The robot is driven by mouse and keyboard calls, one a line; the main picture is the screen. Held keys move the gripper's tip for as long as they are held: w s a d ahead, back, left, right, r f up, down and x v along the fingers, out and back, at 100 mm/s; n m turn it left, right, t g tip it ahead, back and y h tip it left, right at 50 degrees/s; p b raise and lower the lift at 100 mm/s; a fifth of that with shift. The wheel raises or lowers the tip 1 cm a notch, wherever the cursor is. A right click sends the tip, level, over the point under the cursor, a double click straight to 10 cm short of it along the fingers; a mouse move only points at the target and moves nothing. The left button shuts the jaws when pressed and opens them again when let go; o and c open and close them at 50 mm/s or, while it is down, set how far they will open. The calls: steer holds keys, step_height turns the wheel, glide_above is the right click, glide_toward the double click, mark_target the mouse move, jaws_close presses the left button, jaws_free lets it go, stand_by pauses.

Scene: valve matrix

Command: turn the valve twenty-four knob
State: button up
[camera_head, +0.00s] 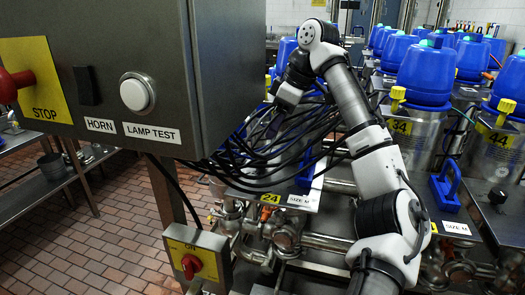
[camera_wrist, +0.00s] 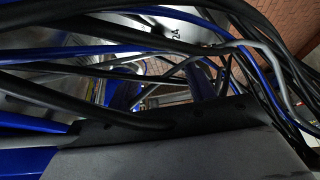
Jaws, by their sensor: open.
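The yellow label 24 (camera_head: 299,199) is on a steel plate marked SIZE M, below a bundle of black cables. An orange part (camera_head: 267,213) shows just below that label among the steel pipes; I cannot tell whether it is the valve twenty-four knob.
A grey control box (camera_head: 110,70) with STOP and LAMP TEST buttons fills the upper left. A small box with a red switch (camera_head: 191,266) stands below it. Blue-topped canisters (camera_head: 425,72) line the right. The tiled floor (camera_head: 110,235) at left is clear.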

mark_target(261, 155)
steer(key=x, duration=0.9)
steer(key=shift+p, duration=0.4)
steer(key=c, duration=1)
steer(key=shift+a+m, duration=0.1)
steer(key=shift+m, duration=0.3)
steer(key=m+t, duration=0.1)
steer(key=m, duration=0.1)
steer(key=m+h, duration=0.1)
steer(key=m, duration=0.1)
steer(key=shift+s+m+t, duration=0.1)
steer(key=shift+m+t, duration=0.2)
steer(key=shift+t, duration=0.1)
steer(key=shift+a+m+t+h, duration=0.1)
steer(key=shift+m+t+h, duration=0.45)
steer(key=shift+m, duration=1.65)
steer(key=shift+h, duration=0.25)
